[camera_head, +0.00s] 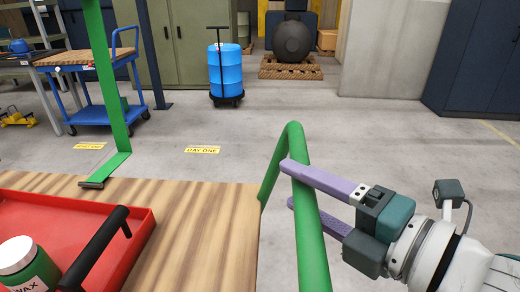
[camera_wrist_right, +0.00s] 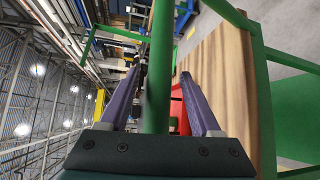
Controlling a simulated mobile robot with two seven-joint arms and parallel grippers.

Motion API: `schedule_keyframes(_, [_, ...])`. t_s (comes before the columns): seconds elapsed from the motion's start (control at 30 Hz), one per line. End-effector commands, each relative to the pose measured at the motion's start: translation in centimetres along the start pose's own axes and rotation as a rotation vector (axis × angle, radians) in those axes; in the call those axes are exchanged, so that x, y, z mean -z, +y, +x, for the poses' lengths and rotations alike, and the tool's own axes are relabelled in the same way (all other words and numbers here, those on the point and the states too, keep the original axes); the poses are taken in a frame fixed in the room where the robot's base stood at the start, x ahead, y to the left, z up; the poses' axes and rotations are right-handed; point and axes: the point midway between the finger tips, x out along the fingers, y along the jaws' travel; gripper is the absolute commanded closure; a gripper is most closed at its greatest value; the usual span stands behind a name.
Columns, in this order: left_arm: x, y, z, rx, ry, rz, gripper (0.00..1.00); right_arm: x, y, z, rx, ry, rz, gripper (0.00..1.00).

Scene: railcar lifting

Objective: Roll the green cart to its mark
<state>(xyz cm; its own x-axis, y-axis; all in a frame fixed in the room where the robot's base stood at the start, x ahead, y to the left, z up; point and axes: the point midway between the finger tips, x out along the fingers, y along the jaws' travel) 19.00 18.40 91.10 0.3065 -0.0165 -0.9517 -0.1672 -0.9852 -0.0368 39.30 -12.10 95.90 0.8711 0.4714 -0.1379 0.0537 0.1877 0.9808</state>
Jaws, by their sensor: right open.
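The green cart has a wooden deck (camera_head: 205,215) and a green tube handle (camera_head: 312,240) at its right side. My right gripper (camera_head: 287,183) is open, with its purple fingers on either side of the handle tube. In the right wrist view the green tube (camera_wrist_right: 158,80) runs between the two spread fingers. I cannot tell whether either finger touches it. Yellow floor labels lie beyond the cart; one (camera_head: 202,150) seems to read "BAY ONE", and another (camera_head: 89,146) is further left. My left gripper is not in view.
A red tray (camera_head: 140,226) with a black handle and a wax jar (camera_head: 28,268) is on the deck. A green upright (camera_head: 107,80) stands at left. Beyond are a blue trolley (camera_head: 90,115) and a blue drum (camera_head: 225,70). The floor between is mostly clear.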

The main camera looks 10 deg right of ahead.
Motion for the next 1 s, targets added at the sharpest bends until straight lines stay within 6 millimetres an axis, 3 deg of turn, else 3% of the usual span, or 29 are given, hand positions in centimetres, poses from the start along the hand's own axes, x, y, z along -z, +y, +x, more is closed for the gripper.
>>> schedule_keyframes(0.17, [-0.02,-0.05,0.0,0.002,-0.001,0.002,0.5,0.01,0.0,0.0,0.0,0.0,0.0,0.36])
schedule_keyframes(0.73, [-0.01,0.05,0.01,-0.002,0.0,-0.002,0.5,0.01,0.0,-0.02,0.0,0.0,0.0,0.99])
schedule_keyframes(1.0, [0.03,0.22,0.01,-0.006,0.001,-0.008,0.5,0.01,0.01,-0.02,0.0,0.0,0.0,1.0])
